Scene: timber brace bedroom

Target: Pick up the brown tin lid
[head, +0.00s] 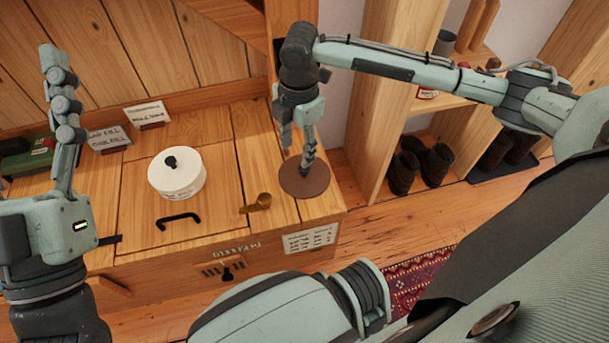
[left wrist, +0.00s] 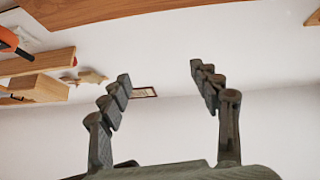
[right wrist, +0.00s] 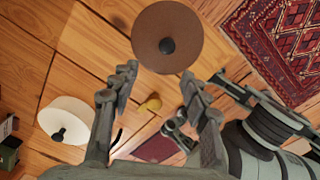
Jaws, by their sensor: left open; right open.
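The brown tin lid (head: 304,183) is a flat round disc near the right edge of the wooden chest top. In the right wrist view the lid (right wrist: 185,20) shows a dark knob at its middle, beyond my fingertips. My right gripper (head: 308,160) points down over the lid in the head view, covering its knob. In the right wrist view this gripper (right wrist: 160,75) is open, with nothing between its fingers. My left gripper (head: 50,58) is raised at the left with its fingers upward. It is open and empty in the left wrist view (left wrist: 160,77).
A white lidded tin (head: 178,176), a black handle (head: 178,218) and a small brass-coloured object (head: 257,203) are on the chest top (head: 215,235). Small signs (head: 147,114) stand at its back. Shelves with boots (head: 436,163) stand to the right. A red rug (head: 425,275) lies on the floor.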

